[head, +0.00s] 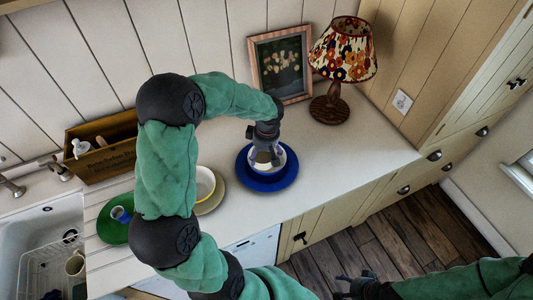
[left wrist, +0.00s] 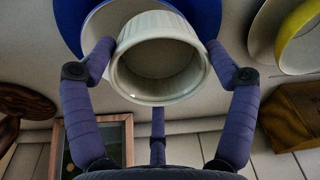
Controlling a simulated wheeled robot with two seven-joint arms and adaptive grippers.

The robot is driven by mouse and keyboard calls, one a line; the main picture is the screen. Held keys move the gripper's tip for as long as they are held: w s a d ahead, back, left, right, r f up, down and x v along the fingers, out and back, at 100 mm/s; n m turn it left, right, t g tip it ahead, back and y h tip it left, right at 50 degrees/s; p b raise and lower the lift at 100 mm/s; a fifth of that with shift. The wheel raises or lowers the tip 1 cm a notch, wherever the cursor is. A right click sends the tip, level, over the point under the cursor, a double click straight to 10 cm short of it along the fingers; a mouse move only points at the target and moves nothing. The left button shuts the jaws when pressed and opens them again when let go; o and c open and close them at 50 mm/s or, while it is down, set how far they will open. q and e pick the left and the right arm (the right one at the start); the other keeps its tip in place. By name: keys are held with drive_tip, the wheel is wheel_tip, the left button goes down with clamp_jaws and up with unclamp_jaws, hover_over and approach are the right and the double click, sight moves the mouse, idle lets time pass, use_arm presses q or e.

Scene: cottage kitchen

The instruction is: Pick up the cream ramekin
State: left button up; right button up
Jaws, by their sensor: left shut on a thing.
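The cream ramekin (left wrist: 160,60) shows large in the left wrist view, with its open mouth towards the camera and fingers on both sides. My left gripper (head: 265,153) is shut on it, reaching down from above in the head view. There the fingers hide most of the ramekin. Behind it are a white round dish (left wrist: 104,30) and a blue plate (left wrist: 70,18); the blue plate also shows in the head view (head: 266,186). I cannot tell whether the ramekin touches the dish. My right gripper (head: 347,285) is low at the bottom of the head view, its fingers apart and empty.
A yellow-and-white bowl (head: 205,184) on a beige plate (head: 215,203) stands left of the blue plate. A lamp (head: 333,108) and a framed picture (head: 282,65) stand behind. A wooden box (head: 105,160) and a green plate (head: 113,232) are left. The counter's right part is clear.

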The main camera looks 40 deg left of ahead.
use_arm(q)
drive_tip(key=s+d+r, duration=0.3)
drive_tip(key=s+r, duration=0.3)
drive_tip(key=s, duration=0.4)
drive_tip(key=s+a+n+g+h+p, duration=0.1)
drive_tip(key=s+a+n+p, duration=0.25)
drive_tip(key=s+n, duration=1.1)
drive_tip(key=m, duration=0.2)
hover_over(199, 190)
drive_tip(key=shift+n, duration=0.25)
drive_tip(key=f, duration=0.9)
drive_tip(key=shift+s+d+b, duration=0.2)
drive_tip(key=shift+b, duration=0.2)
drive_tip(key=shift+w+a+f, duration=0.1)
drive_tip(key=shift+a+f, duration=0.1)
drive_tip(key=shift+f, duration=1.6)
drive_tip(key=shift+f+b, duration=0.25)
drive_tip(key=shift+b, duration=0.25)
